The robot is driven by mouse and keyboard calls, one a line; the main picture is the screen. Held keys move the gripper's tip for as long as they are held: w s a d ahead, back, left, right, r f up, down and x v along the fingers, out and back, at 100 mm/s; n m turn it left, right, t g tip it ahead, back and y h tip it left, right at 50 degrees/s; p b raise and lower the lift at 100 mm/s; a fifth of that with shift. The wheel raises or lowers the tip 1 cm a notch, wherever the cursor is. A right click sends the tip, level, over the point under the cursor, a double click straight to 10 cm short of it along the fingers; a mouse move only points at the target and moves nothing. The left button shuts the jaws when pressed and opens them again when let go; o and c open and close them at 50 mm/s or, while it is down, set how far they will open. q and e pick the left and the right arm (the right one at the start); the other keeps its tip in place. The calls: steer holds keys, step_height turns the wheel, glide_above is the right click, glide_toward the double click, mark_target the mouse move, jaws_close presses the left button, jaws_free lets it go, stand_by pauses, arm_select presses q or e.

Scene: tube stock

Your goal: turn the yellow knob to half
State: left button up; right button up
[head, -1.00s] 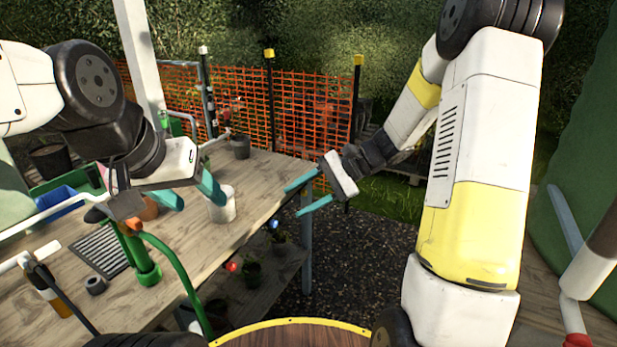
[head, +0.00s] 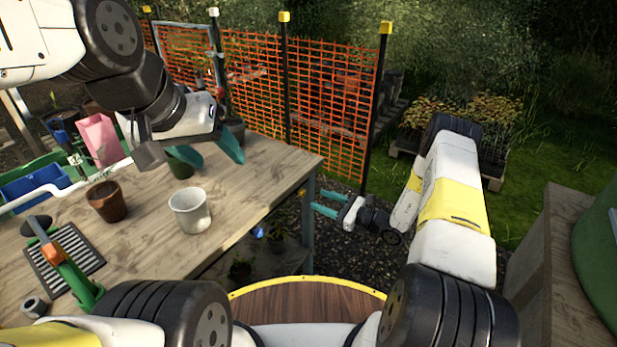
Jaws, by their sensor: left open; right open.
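A small yellow spot that looks like the yellow knob (head: 302,192) shows at the table's front edge near its right corner. It is too small to read its setting. My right gripper (head: 314,201) is open, with its teal fingers pointing left just right of the knob. I cannot tell whether they touch it. A blue knob (head: 258,233) sits further left along the same edge. My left gripper (head: 210,160) is open and empty over the back of the table, away from the knobs.
The wooden table (head: 270,180) holds a white pot (head: 190,211), a brown pot (head: 107,201), a dark grate (head: 65,262) and a green-handled tool (head: 75,270). An orange mesh fence (head: 330,100) stands behind. Gravel lies right of the table leg (head: 308,225).

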mark_target(304, 194)
steer(key=x, duration=0.6)
steer(key=shift+a, duration=0.15)
steer(key=shift+c, duration=0.5)
jaws_close()
